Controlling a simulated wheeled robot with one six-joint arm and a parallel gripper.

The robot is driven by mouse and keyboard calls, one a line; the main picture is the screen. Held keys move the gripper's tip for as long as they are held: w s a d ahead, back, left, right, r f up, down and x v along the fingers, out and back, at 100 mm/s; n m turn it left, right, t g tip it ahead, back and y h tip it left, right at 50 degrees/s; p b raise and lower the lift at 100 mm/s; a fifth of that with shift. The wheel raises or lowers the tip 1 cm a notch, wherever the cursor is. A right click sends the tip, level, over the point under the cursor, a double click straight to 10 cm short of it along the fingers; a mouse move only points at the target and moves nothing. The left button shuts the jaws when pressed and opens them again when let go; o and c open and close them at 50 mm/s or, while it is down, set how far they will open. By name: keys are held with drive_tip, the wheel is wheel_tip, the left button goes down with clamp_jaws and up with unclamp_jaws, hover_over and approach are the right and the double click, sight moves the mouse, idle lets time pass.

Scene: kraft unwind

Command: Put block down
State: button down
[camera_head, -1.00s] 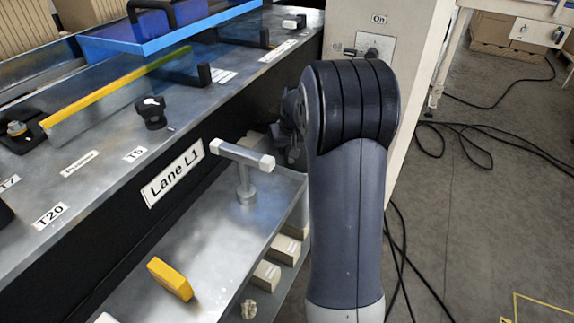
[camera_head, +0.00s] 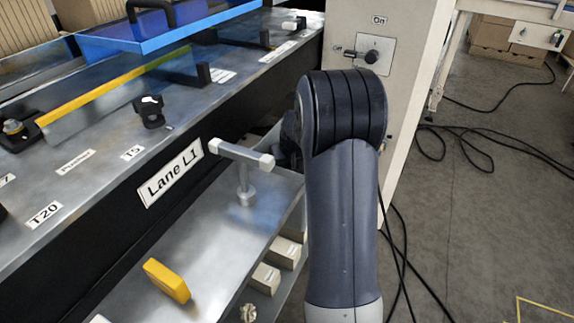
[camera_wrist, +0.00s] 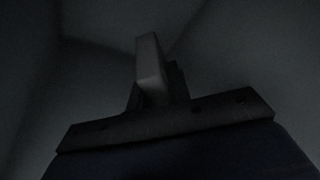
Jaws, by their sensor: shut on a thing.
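The wrist view is very dark. In it my gripper (camera_wrist: 160,92) is shut on a block (camera_wrist: 150,62), a narrow upright piece that looks pale grey; its true colour cannot be told. Dim grey surfaces surround it, and I cannot tell whether the block touches any of them. In the head view my arm hides the gripper and the held block. A yellow block (camera_head: 167,281) lies on the lower metal shelf (camera_head: 205,268), apart from my arm.
A T-shaped metal handle (camera_head: 241,155) stands on the lower shelf left of my arm. Several pale boxes (camera_head: 265,278) sit beneath the shelf. A beige cabinet (camera_head: 408,60) with an On/Off switch (camera_head: 372,55) rises behind my arm. Black cables (camera_head: 470,135) lie on the floor at right.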

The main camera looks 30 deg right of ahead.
drive_tip(key=shift+f, duration=0.3)
drive_tip(key=c, duration=1.3)
unclamp_jaws()
drive_tip(key=shift+r, duration=0.1)
drive_tip(key=shift+r+p, duration=0.3)
drive_tip(key=shift+r, duration=0.2)
drive_tip(key=p+v, duration=0.1)
drive_tip(key=v, duration=1.1)
drive_tip(key=shift+p, duration=0.35)
